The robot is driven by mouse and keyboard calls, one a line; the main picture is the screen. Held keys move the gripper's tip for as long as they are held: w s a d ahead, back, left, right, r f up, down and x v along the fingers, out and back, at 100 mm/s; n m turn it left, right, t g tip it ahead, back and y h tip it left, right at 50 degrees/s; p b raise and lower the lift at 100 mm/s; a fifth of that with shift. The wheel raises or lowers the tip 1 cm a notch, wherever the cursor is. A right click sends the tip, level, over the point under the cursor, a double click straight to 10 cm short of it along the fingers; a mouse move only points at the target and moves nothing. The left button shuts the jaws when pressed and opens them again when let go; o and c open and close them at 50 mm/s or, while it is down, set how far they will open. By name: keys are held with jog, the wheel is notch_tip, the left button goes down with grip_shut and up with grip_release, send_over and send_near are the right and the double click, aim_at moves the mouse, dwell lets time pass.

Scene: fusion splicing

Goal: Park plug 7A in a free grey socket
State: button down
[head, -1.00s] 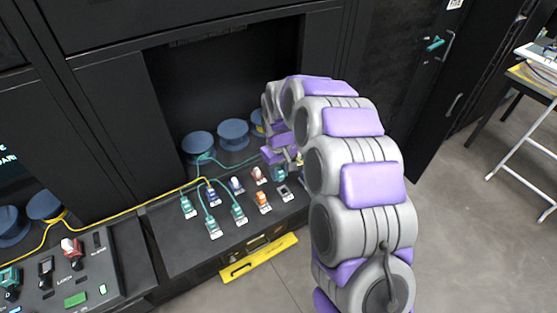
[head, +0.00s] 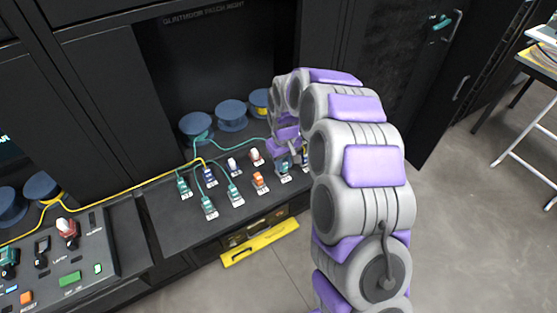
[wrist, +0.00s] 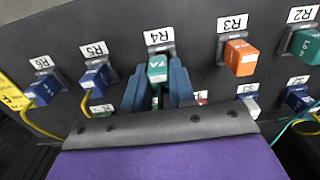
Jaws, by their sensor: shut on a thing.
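Plug 7A, a teal plug (wrist: 157,69) with 7A lettering, sits between the two blue fingers of my gripper (wrist: 157,88) in the wrist view. It is right at the grey socket under the label R4 (wrist: 158,38). I cannot tell whether it is fully seated. My gripper is shut on it. In the head view the teal plug (head: 284,173) stands at the right end of the front row, below my purple gripper (head: 287,140), whose fingers are hard to make out.
Beside R4 are an orange plug (wrist: 241,57) at R3 and a blue plug (wrist: 96,80) at R5. A teal plug (wrist: 305,45) is at R2 and another blue plug (wrist: 42,91) at R6. Teal and yellow cables cross the panel (head: 170,230). Blue spools (head: 231,115) stand behind.

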jog(key=shift+d+f, duration=0.1)
jog(key=shift+d, duration=0.2)
jog(key=shift+a+f, duration=0.1)
jog(key=shift+a, duration=1)
jog(key=shift+s+d, duration=0.1)
jog(key=shift+d, duration=1.25)
jog(key=shift+a, duration=0.85)
jog(key=shift+d+p, duration=0.55)
jog(key=shift+d, duration=0.1)
jog(key=shift+a, duration=0.55)
jog(key=shift+a+f, duration=0.1)
